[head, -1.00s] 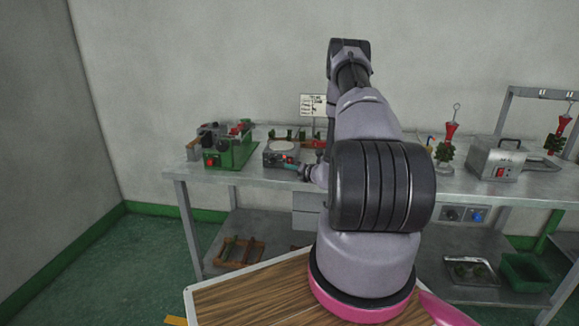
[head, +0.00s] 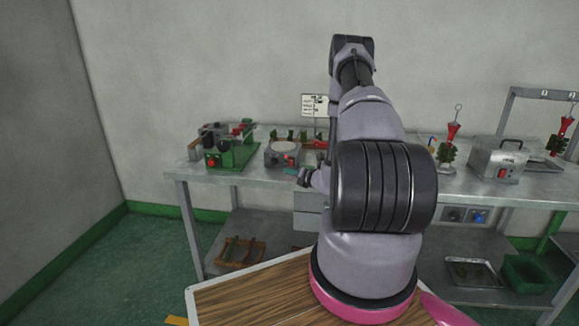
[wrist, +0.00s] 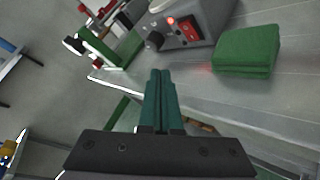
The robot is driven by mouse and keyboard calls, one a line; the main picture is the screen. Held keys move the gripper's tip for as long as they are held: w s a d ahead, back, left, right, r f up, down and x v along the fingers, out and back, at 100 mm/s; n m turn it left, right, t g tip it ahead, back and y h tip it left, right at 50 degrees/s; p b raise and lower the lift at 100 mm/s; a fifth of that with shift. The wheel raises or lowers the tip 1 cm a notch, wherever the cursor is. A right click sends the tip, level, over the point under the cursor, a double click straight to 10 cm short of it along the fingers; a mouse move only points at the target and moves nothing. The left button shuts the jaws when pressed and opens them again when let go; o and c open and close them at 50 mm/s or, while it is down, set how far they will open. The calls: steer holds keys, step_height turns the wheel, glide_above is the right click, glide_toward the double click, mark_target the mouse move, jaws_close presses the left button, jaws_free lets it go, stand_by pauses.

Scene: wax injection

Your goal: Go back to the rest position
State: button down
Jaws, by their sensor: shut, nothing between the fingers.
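My gripper (wrist: 161,100) shows in the wrist view with its two green fingers together and nothing between them. It is in front of the workbench's near edge. In the head view my gripper (head: 290,171) is small, to the left of my arm, by the front of the bench near a round-topped grey device. My arm hides the middle of the bench (head: 215,178).
A green machine (head: 232,155) stands at the left. A metal box (head: 497,158) and a red-and-green wax tree (head: 448,140) stand at the right. Trays sit on the lower shelf.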

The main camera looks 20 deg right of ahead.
steer(key=a+r+n+g+y, duration=0.2)
steer(key=a+r+n+y, duration=0.55)
steer(key=r, duration=0.75)
steer(key=s+a+r+n+g+y, duration=0.2)
steer(key=s+a+r+n+g, duration=0.5)
steer(key=a+r+n, duration=0.6)
steer(key=s+a+r+n+g+h, duration=0.1)
steer(key=s+a+r+n+h, duration=0.1)
steer(key=s+r+n, duration=0.45)
steer(key=s+a+r+n+g+h, duration=0.2)
steer(key=s+r+n+h, duration=0.1)
steer(key=s, duration=0.7)
steer(key=s+d+r+n+t+h, duration=0.2)
steer(key=s+d+n, duration=0.1)
steer(key=s+n, duration=0.1)
steer(key=s+d+r+n+t+h, duration=0.2)
steer(key=s+d+r+n+h, duration=0.1)
steer(key=s, duration=0.4)
steer(key=shift+d+r+n+h, duration=0.2)
steer(key=shift+r+n+h, duration=0.15)
steer(key=shift+n, duration=0.15)
